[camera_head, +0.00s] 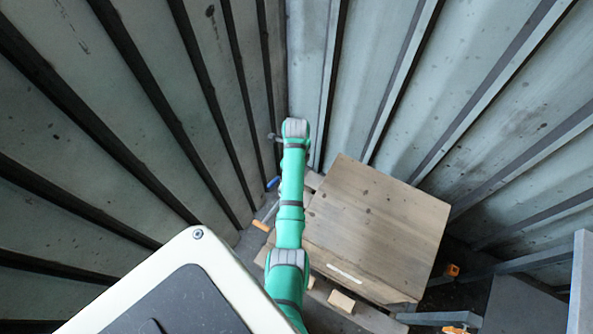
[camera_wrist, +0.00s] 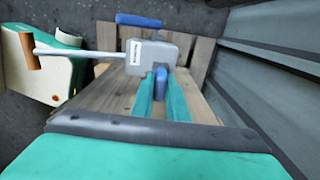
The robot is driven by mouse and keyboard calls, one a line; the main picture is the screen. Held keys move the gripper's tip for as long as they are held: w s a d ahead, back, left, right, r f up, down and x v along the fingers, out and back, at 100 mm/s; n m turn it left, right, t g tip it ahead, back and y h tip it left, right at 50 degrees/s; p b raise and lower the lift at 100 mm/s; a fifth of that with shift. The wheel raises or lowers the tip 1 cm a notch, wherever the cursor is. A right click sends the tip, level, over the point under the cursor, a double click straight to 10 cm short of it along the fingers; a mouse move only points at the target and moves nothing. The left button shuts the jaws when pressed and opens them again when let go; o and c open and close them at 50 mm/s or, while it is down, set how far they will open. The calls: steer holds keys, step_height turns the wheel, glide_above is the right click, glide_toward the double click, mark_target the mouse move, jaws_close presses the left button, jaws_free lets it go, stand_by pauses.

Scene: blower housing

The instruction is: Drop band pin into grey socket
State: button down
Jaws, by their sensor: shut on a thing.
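In the wrist view my gripper (camera_wrist: 161,78) has its two teal fingers closed on the sides of a narrow blue piece (camera_wrist: 159,98), which I take for the band pin. A grey block (camera_wrist: 143,54) with a small white label stands just beyond and left of the fingertips. It may be the grey socket, but no opening shows from this side. I cannot tell whether the blue piece touches the block or sits in it. In the head view my own arm hides the gripper and the held piece.
A pale rod (camera_wrist: 75,50) with a brown end reaches left from near the block. A blue bar (camera_wrist: 138,20) lies behind it. Wooden slats (camera_wrist: 105,95) lie below. A large wooden box (camera_head: 375,225) stands right of my arm, and ribbed metal walls (camera_head: 400,80) close in around.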

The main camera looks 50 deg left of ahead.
steer(key=c, duration=1.6)
jaws_free()
steer(key=shift+c, duration=0.2)
steer(key=shift+r, duration=3.75)
